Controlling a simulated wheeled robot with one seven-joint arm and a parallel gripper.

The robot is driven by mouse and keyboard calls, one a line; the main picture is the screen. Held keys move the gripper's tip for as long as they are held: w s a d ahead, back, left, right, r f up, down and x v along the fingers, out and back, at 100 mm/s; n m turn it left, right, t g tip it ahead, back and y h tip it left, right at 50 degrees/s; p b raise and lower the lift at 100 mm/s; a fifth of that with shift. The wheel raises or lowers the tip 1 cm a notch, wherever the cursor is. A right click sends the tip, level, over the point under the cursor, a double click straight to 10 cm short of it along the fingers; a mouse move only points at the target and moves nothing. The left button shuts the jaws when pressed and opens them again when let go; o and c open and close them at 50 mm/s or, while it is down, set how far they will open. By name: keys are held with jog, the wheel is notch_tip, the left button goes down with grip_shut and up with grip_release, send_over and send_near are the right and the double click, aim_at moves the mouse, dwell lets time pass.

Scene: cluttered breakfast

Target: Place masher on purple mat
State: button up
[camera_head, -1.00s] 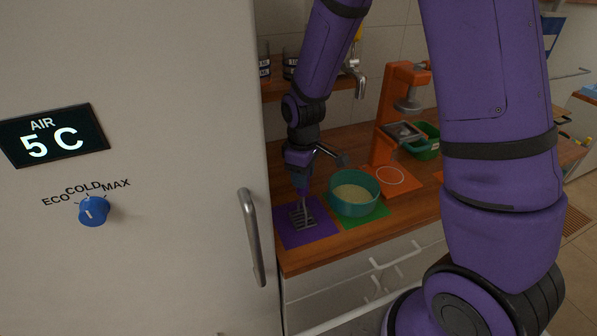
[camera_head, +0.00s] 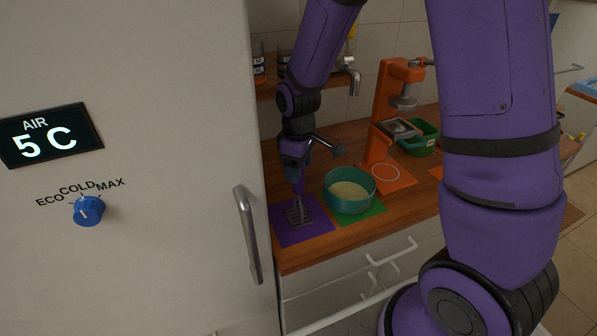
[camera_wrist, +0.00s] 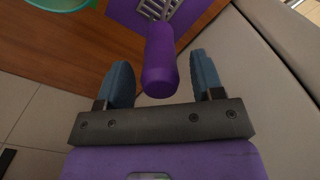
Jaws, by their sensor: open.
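The masher, with a purple handle and a grey slotted head (camera_head: 299,215), stands head down on the purple mat (camera_head: 318,228) in the head view. In the wrist view its purple handle (camera_wrist: 160,62) points up between my gripper's fingers, with a gap on both sides. The slotted head lies beyond it over the purple mat (camera_wrist: 122,12). My gripper (camera_wrist: 161,80) is open, its two blue fingers apart around the handle's end without visible contact. In the head view my gripper is above the masher at the counter's left part, and its fingers are hard to make out.
A teal bowl (camera_head: 349,205) with pale contents stands on a green mat (camera_head: 372,212) right of the purple mat. An orange press stand (camera_head: 382,120) and a green container (camera_head: 422,140) stand behind. The fridge (camera_head: 130,250) with its handle (camera_head: 247,235) is close on the left.

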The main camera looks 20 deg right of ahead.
notch_tip(320, 180, up, 11)
jog(key=shift+f, duration=0.2)
jog(key=s+d+r+m+t, duration=0.2)
jog(key=s+d+r+m, duration=0.1)
jog(key=s+r, duration=0.5)
jog(key=s+d+r+m+t, duration=0.3)
jog(key=s+r+m, duration=0.3)
jog(key=s, duration=0.8)
jog(key=shift+s+d+r, duration=0.15)
jog(key=shift+d+r, duration=0.4)
jog(key=shift+r, duration=0.5)
